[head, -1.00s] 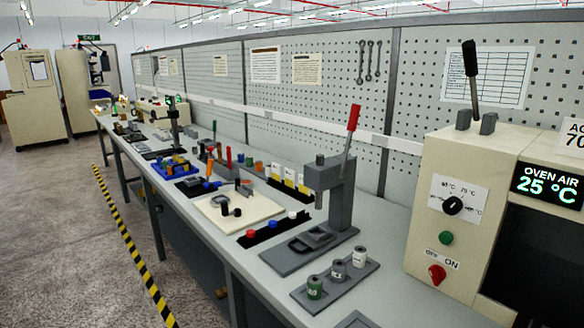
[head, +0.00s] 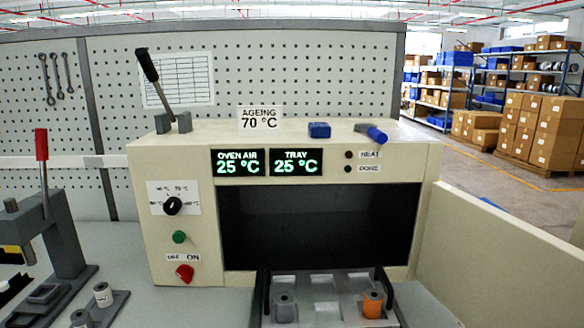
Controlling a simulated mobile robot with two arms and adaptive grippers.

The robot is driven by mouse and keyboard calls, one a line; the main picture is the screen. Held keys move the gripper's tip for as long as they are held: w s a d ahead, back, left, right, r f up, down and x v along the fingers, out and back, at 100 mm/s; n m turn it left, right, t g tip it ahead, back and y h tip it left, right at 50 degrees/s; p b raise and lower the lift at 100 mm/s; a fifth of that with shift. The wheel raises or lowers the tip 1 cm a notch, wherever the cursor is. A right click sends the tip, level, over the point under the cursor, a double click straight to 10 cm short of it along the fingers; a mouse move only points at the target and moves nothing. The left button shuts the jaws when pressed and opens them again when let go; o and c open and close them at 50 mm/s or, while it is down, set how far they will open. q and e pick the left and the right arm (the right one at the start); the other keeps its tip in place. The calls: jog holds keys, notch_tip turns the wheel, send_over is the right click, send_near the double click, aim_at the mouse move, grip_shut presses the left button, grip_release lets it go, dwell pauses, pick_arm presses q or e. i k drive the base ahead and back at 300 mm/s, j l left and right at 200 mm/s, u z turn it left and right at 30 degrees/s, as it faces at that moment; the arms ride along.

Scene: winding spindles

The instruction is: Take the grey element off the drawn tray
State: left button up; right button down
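The drawn tray (head: 328,312) sticks out from the front of the oven at the bottom of the head view, with a dark bar at each side. The grey element (head: 284,308) stands upright on the tray's left part. An orange element (head: 373,303) stands on its right part. The middle of the tray between them looks empty, and its near edge is cut off by the picture. Neither of my grippers is in view.
The oven (head: 200,238) shows 25 °C for air and tray; its cavity (head: 320,225) is dark. A blue block (head: 319,130) and a blue-ended tool (head: 371,134) lie on top. At left are a lever press (head: 66,240) and a holder with grey elements (head: 103,294). A cream panel (head: 500,255) bounds the right.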

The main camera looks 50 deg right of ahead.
aim_at(283, 301)
jog(key=z, duration=1.55)
